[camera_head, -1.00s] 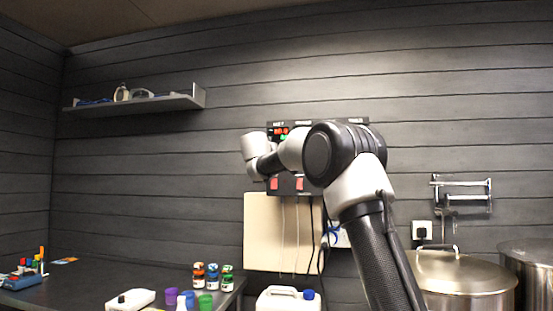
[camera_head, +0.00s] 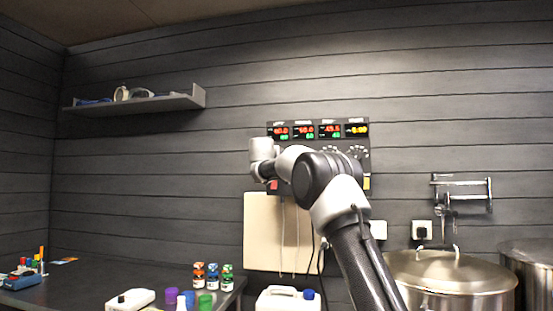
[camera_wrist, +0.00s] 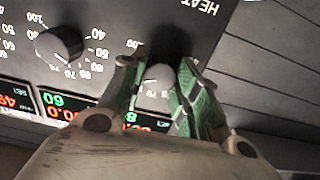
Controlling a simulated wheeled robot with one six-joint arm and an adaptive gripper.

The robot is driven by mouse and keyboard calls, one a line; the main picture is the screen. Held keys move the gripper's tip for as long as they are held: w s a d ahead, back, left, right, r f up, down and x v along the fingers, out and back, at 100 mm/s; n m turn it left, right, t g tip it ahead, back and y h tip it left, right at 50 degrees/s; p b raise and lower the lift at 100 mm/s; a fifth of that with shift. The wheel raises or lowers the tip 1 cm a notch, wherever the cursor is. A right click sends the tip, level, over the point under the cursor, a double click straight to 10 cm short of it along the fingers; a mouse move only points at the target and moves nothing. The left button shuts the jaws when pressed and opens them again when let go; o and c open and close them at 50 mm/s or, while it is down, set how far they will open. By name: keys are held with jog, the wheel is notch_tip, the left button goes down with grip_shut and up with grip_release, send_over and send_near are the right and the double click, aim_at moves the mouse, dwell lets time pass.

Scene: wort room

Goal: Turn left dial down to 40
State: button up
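In the wrist view, which shows the panel upside down, a dark dial with a grey face (camera_wrist: 158,76) sits between the two fingers of my gripper (camera_wrist: 159,68). It is the end dial, on the right in this view. The fingers stand on either side of it, apart, with narrow gaps showing; contact is not clear. Its scale and setting are mostly hidden. A second dial (camera_wrist: 60,45) is in plain sight to the left. In the head view, the control panel (camera_head: 318,122) is on the wall, and my arm covers its left dial and fingertips.
Lit red, green and orange displays (camera_head: 305,130) line the panel top; small digits are hard to read. A beige board (camera_head: 262,232) hangs below. Bottles and jars (camera_head: 213,277) stand on the dark counter. Metal pots (camera_head: 450,270) stand at right. A shelf (camera_head: 135,104) is at upper left.

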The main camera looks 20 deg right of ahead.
jog(key=shift+c, duration=1.1)
jog(key=shift+f+n, duration=0.15)
jog(key=shift+n, duration=17.75)
